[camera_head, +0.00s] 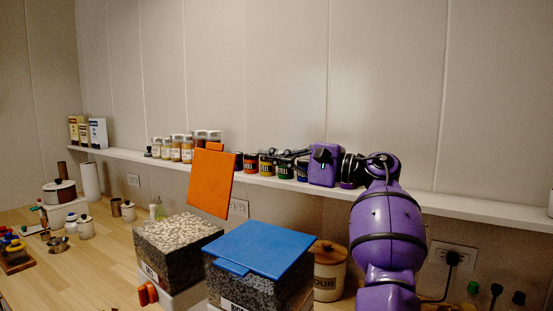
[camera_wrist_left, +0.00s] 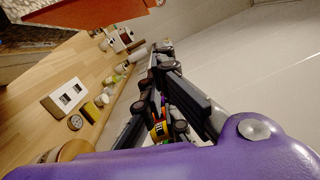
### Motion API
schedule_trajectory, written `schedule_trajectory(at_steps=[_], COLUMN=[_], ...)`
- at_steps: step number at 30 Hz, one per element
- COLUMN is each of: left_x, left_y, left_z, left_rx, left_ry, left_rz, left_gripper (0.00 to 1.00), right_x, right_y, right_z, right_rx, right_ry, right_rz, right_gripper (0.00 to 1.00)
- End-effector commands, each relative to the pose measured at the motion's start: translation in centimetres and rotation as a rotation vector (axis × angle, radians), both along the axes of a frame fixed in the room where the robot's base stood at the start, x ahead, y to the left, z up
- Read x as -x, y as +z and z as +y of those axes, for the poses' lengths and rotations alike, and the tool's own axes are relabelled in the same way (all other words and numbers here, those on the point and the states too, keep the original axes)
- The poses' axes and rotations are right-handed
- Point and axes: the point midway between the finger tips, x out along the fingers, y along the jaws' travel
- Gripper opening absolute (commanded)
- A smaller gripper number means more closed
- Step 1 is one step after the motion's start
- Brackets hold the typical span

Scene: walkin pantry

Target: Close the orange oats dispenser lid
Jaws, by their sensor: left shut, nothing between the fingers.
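The oats dispenser (camera_head: 178,252) is a clear box of pale flakes on the counter. Its orange lid (camera_head: 211,184) stands open, raised nearly upright at the box's back edge. In the left wrist view the orange lid (camera_wrist_left: 85,18) crosses the top left. My left gripper (camera_head: 272,160) is shut and empty. It is behind and right of the lid, in front of the wall shelf, with its fingers pointing left toward the lid. The fingers also show in the left wrist view (camera_wrist_left: 163,48), apart from the lid. My right gripper is not in view.
A dispenser with a shut blue lid (camera_head: 262,248) stands right of the oats. A flour canister (camera_head: 329,272) is behind it. The counter (camera_head: 105,262) has free room at left.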

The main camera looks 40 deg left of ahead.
Motion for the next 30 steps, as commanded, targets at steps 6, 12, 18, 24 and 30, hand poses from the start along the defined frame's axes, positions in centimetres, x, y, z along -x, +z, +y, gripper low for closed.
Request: schedule_trajectory(at_steps=[6, 12, 18, 24, 30], left_x=[1.1, 2.7, 4.8, 5.3, 5.2], left_y=[0.8, 1.2, 1.6, 1.4, 1.3], left_z=[4.8, 7.1, 7.2, 7.3, 7.3], left_rx=[0.001, 0.001, 0.000, 0.000, 0.000], left_ry=[0.001, -0.003, -0.003, -0.002, -0.002], left_rz=[-0.004, -0.006, -0.004, 0.000, 0.001], left_gripper=[0.00, 0.00, 0.00, 0.00, 0.00], right_x=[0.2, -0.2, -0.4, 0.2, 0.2], right_y=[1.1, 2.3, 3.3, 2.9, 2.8], right_z=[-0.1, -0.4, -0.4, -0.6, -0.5], right_rx=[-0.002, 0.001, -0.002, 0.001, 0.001], right_ry=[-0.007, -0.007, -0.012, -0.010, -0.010], right_rz=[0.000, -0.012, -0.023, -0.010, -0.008], right_gripper=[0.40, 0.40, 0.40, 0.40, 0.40])
